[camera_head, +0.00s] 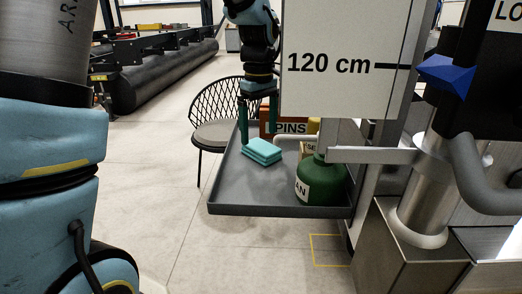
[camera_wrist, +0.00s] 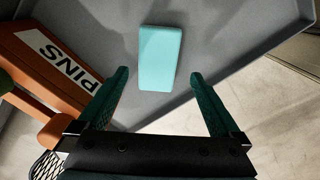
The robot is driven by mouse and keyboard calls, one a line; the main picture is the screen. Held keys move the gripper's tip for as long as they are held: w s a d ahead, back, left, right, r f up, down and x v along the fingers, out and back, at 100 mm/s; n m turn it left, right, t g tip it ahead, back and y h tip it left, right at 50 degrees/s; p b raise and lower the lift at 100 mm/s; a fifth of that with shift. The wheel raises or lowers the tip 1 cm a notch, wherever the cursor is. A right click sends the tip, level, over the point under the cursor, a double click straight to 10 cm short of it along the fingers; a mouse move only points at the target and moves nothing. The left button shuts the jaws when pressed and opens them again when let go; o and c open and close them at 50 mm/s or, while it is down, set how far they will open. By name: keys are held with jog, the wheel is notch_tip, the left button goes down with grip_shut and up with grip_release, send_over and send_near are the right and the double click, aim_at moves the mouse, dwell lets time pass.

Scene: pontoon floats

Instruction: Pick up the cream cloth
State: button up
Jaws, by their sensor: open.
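I see no cream cloth in either view. A turquoise folded cloth or pad (camera_head: 261,151) lies on the grey tray (camera_head: 240,209), toward its left side, and looks stacked in layers. It also shows in the wrist view as a turquoise rectangle (camera_wrist: 160,58), just beyond and between my fingertips. My gripper (camera_head: 258,138) is open, pointing down above the turquoise pad. In the wrist view its two dark green fingers (camera_wrist: 159,74) are spread apart with nothing between them; I cannot tell the exact height gap.
An orange box marked PINS (camera_head: 285,127) stands at the tray's back. A green container (camera_head: 320,181) and a partly hidden tan box (camera_head: 308,149) stand to the right. A white 120 cm board (camera_head: 340,60) blocks the view above. A chair (camera_head: 215,132) is behind the tray.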

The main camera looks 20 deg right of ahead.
aim_at(261, 145)
jog(key=shift+d+f+p, duration=0.2)
jog(key=shift+f+p, duration=0.25)
jog(key=shift+f, duration=1.85)
jog(key=c, duration=1.4)
notch_tip(261, 145, up, 10)
jog(key=shift+r+b, duration=0.1)
jog(key=shift+b, duration=0.55)
jog(key=o, duration=1)
jog(key=c, duration=0.7)
